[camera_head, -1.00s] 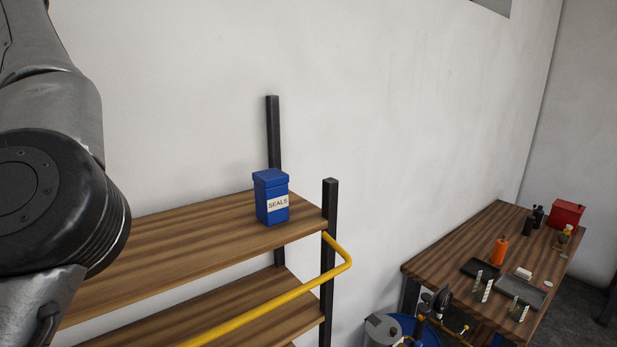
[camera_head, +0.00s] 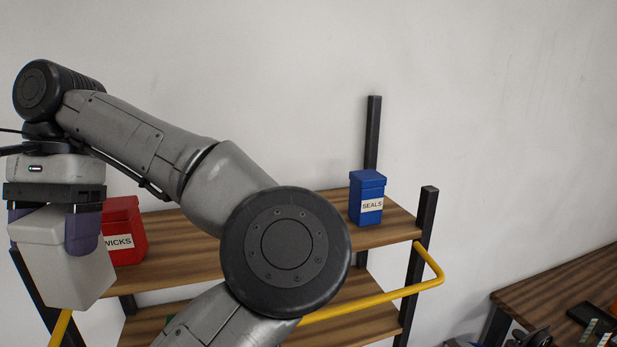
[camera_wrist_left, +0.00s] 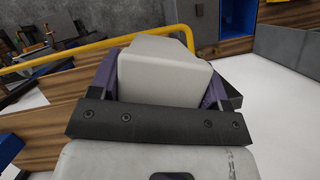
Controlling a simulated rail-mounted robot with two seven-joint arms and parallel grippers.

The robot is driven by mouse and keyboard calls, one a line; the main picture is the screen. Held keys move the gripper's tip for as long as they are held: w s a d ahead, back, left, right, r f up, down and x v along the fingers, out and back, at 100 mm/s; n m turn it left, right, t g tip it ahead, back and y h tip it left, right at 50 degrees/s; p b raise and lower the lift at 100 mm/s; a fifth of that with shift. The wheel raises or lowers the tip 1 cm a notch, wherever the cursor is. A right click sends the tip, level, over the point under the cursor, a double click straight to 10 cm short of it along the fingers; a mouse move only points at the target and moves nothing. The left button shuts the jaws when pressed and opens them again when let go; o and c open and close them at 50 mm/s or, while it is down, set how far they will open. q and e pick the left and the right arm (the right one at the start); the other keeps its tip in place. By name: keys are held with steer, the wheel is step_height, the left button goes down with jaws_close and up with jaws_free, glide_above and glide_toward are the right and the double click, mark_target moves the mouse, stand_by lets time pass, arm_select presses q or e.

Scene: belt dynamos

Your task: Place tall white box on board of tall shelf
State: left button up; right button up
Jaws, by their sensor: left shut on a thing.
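The tall white box (camera_head: 70,265) is held in my left gripper (camera_head: 53,230) at the left of the head view, tilted, its lower part hanging below the purple fingers. The box also shows in the left wrist view (camera_wrist_left: 160,70), between the two fingers. The tall shelf has an upper wooden board (camera_head: 180,245) behind the box and arm, and a lower board (camera_head: 355,312). The held box appears in front of the shelf's left end; I cannot tell its exact gap to the board. My right gripper is not in view.
On the upper board, a red WICKS box (camera_head: 124,230) stands near the left end and a blue SEALS box (camera_head: 367,197) near the right end. A yellow rail (camera_head: 385,297) crosses the shelf's front. My arm hides the board's middle. A wooden table (camera_head: 555,285) stands at right.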

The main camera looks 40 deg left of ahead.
arm_select(q)
steer(key=s+a+f+n, duration=0.15)
steer(key=s+a, duration=0.25)
steer(key=s, duration=0.4)
steer(key=s+a+f, duration=0.3)
steer(key=s+a, duration=0.1)
steer(key=s, duration=0.5)
steer(key=s+d+f+n+t+h, duration=0.1)
steer(key=s+d+f+n, duration=0.1)
steer(key=s+f, duration=0.4)
steer(key=s+d+f+n+t, duration=0.1)
steer(key=s+f+n, duration=0.4)
steer(key=s, duration=0.6)
steer(key=shift+d+f+t+h, duration=0.4)
steer(key=shift+d+f, duration=0.1)
steer(key=shift+d, duration=0.3)
